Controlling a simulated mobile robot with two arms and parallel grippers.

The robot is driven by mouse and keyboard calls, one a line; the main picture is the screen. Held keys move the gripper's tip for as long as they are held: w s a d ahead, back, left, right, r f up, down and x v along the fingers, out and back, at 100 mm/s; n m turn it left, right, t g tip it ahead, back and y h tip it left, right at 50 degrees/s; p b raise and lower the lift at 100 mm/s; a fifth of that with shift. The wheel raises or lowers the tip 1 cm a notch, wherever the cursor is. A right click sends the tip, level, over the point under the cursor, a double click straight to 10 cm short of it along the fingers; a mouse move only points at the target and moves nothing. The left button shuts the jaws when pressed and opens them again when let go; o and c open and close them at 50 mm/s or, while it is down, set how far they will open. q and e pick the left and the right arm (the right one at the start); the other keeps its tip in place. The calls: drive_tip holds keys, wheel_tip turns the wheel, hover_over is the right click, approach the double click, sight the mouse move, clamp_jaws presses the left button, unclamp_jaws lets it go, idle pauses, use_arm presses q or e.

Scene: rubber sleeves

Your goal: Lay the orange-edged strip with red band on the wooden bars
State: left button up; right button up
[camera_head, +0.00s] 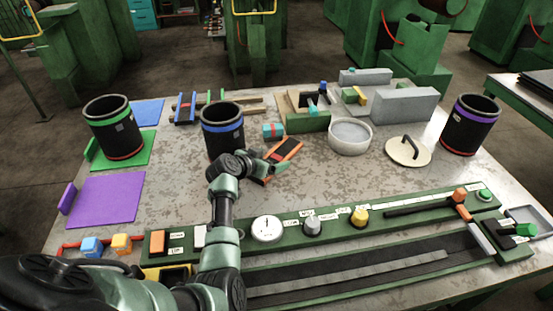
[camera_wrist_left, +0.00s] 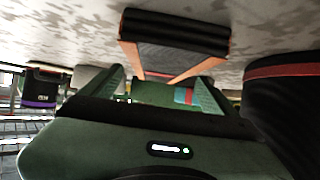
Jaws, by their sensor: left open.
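The orange-edged strip (camera_head: 287,148) lies tilted on the table right of the blue-banded black cylinder, with a reddish band across its dark middle. My left gripper (camera_head: 272,166) is at its near end and partly hides it. In the left wrist view, the strip (camera_wrist_left: 168,58) shows its orange edges and a dark rolled end just beyond my open left fingers (camera_wrist_left: 162,92). I cannot tell whether the fingers touch it. The wooden bars (camera_head: 253,103) lie farther back, with a blue-edged strip (camera_head: 185,107) and a green-edged strip across them. My right gripper is out of view.
The blue-banded black cylinder (camera_head: 222,135) stands close left of my gripper. A teal block with a red band (camera_head: 273,131) sits just behind the strip. A grey bowl (camera_head: 350,136) and a lid (camera_head: 408,151) are to the right. A green control panel (camera_head: 320,222) runs along the front.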

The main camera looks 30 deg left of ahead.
sight(274, 159)
use_arm(q)
drive_tip(key=shift+x, duration=1.25)
drive_tip(key=c, duration=1.6)
drive_tip(key=shift+c, duration=0.2)
drive_tip(key=shift+r, duration=0.1)
wheel_tip(274, 159, up, 20)
drive_tip(key=shift+b, duration=0.3)
